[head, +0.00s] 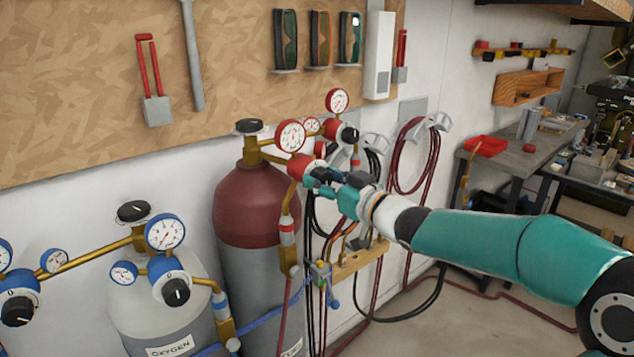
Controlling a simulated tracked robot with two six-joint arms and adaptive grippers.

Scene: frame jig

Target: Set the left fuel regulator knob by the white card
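The left fuel regulator (302,164) is red with two white-faced gauges, on the brass fitting of the dark red cylinder (246,205). My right gripper (318,180) reaches in from the right and is right at the front of this regulator. Its teal and dark fingers cover the place where the knob would show, so the knob and its setting are hidden. I cannot tell whether the fingers touch or grip it. I cannot make out a white card with a setting. My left gripper is not in view.
A second red regulator (338,132) with a dark knob is close behind, to the right. Blue oxygen regulators (170,280) stand at lower left on the pale cylinder (130,295). Hoses (400,170) hang on the wall.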

